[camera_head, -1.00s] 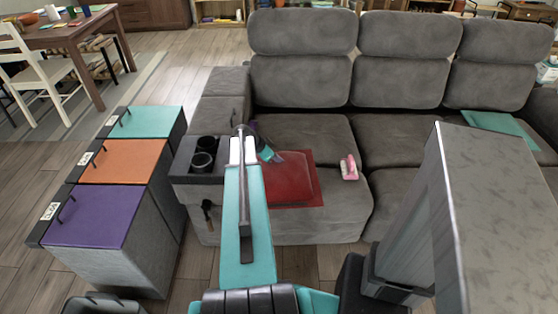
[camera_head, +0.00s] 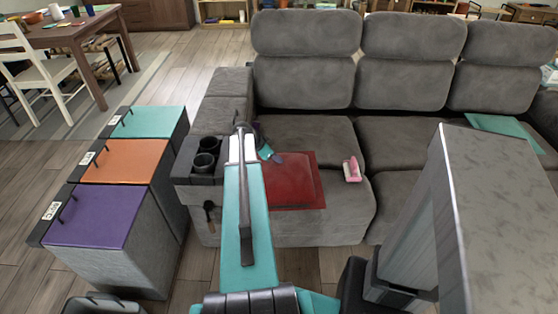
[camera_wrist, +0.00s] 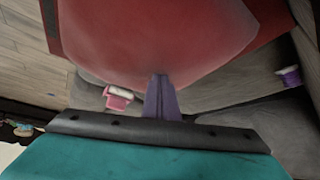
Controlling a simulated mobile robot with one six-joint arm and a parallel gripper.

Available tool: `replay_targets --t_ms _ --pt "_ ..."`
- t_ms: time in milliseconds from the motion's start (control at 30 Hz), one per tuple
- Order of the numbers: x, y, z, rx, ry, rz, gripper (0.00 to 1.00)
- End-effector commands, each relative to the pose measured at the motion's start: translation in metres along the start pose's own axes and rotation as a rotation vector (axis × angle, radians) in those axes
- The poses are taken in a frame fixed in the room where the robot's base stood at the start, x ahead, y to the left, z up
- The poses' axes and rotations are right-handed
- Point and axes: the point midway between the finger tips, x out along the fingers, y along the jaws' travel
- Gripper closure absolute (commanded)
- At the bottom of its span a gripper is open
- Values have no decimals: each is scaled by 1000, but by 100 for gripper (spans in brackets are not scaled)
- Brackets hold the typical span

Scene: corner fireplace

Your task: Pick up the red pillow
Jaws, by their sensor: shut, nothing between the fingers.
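The red pillow (camera_head: 295,185) lies flat on the left seat of the grey sofa, close to the seat's front edge. In the wrist view the pillow (camera_wrist: 165,38) fills the upper part of the picture. My gripper (camera_wrist: 161,82) shows there with its purple fingers closed together and nothing between them. The fingertips overlap the pillow's near edge; I cannot tell whether they touch it. In the head view my gripper (camera_head: 277,157) is at the pillow's upper left, partly hidden behind my arm, which also covers the pillow's left side.
A pink and white object (camera_head: 352,169) lies right of the pillow. A purple spool (camera_wrist: 289,76) shows in the wrist view. A black cup holder (camera_head: 204,162) sits on the left armrest. Purple (camera_head: 95,215), orange (camera_head: 126,160) and teal (camera_head: 150,122) lidded bins stand left of the sofa.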

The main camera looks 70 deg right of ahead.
Motion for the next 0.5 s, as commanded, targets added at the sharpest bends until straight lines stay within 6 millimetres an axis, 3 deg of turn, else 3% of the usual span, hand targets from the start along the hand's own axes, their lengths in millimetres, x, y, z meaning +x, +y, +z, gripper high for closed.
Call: replay_targets --t_ms 500 --pt "-46 1 66 -1 1 0 100"
